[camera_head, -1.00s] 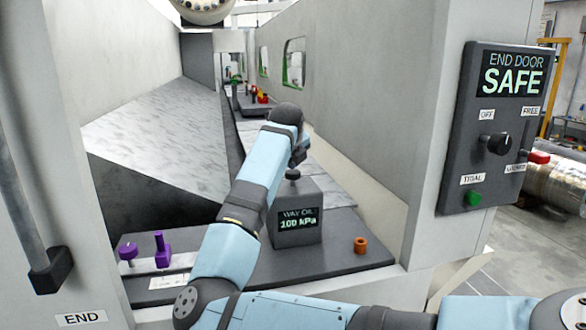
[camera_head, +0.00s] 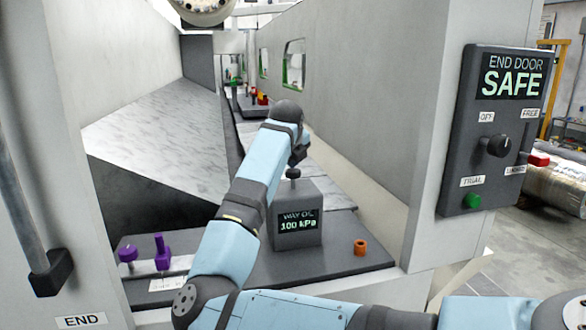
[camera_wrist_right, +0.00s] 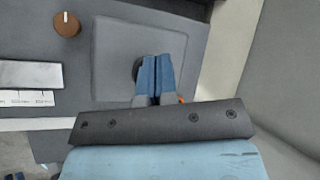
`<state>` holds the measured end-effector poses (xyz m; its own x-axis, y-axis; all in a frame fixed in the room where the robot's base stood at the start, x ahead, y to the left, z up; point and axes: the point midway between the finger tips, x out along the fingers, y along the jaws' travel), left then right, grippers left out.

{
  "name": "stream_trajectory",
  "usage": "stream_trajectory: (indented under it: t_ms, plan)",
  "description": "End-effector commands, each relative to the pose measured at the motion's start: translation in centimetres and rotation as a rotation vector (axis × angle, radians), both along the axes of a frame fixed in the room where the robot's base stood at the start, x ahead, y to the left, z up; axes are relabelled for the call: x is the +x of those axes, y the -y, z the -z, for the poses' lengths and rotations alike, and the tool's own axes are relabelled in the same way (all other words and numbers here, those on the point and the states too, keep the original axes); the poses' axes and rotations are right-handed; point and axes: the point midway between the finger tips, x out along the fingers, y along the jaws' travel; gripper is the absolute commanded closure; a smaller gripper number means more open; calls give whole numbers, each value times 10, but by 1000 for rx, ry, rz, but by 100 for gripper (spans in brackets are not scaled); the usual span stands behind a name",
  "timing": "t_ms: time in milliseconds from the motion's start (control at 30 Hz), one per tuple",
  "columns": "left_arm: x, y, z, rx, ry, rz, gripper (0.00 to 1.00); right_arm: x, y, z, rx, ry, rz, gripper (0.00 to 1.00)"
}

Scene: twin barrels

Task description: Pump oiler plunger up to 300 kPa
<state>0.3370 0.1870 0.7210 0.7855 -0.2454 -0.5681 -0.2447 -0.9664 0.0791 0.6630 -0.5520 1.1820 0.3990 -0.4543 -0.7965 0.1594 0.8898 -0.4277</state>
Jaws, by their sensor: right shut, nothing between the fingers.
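The oiler (camera_head: 310,202) is a grey box on a dark bench, with a display reading "WAY OIL 100 kPa" (camera_head: 298,224). Its plunger (camera_head: 293,173) has a dark round knob standing on top of the box. My right gripper (camera_wrist_right: 156,78) shows in the wrist view with its blue fingers together and nothing between them. It is over the oiler's lighter square top (camera_wrist_right: 115,50), and the dark knob (camera_wrist_right: 137,69) is partly hidden behind the fingers. I cannot tell whether they touch it. In the head view my right wrist is just above the plunger. My left gripper is not in view.
Two purple handles (camera_head: 161,252) stand left of my forearm, and an orange ring-like piece (camera_head: 360,247) is right of the oiler. An "END DOOR SAFE" panel (camera_head: 493,130) is on the right post. Machine walls flank the narrow bay.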

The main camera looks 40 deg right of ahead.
Motion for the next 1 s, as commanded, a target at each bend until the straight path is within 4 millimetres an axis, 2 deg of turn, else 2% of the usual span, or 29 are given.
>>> stream_trajectory:
  t_ms: [233, 667, 1000]
  plan:
    - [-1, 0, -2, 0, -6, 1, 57, 0, 0, -15, 0, 0, 0, 100]
    - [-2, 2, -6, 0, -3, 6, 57, 0, 0, -19, 0, 1, 0, 100]
    - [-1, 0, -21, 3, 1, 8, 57, 0, 0, -50, -1, 1, 0, 100]
